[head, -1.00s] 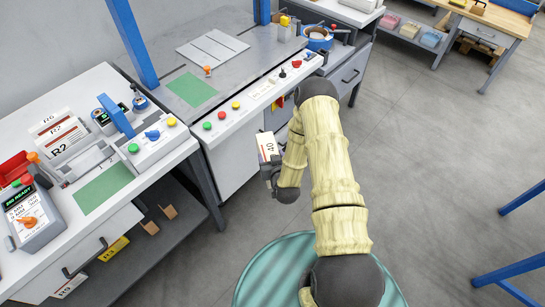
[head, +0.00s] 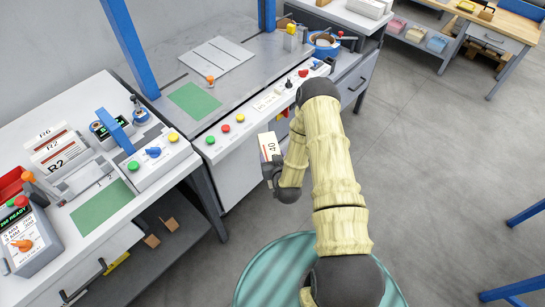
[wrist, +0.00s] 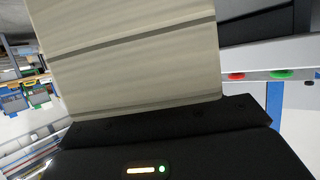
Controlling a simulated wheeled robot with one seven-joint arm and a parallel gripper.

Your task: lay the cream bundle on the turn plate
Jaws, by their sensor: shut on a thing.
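My gripper (head: 270,172) is shut on the cream bundle (head: 269,147), which has a white label reading 40. It holds the bundle up in the air in front of the middle bench, apart from the bench top. In the wrist view the bundle (wrist: 130,55) is a beige block with darker bands, standing out from the dark gripper body (wrist: 170,145); the fingertips are not clear. A pale grey plate with thin dividing lines (head: 215,55) lies on the middle bench, behind and left of the bundle, and bears no bundle. It looks like the turn plate, but I cannot be sure.
The middle bench's front panel carries coloured buttons (head: 226,129). A green mat (head: 194,102) and an orange knob (head: 210,79) lie behind it. Blue posts (head: 129,45) rise from the bench. The left bench holds a control box (head: 25,240). The floor at right (head: 440,170) is clear.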

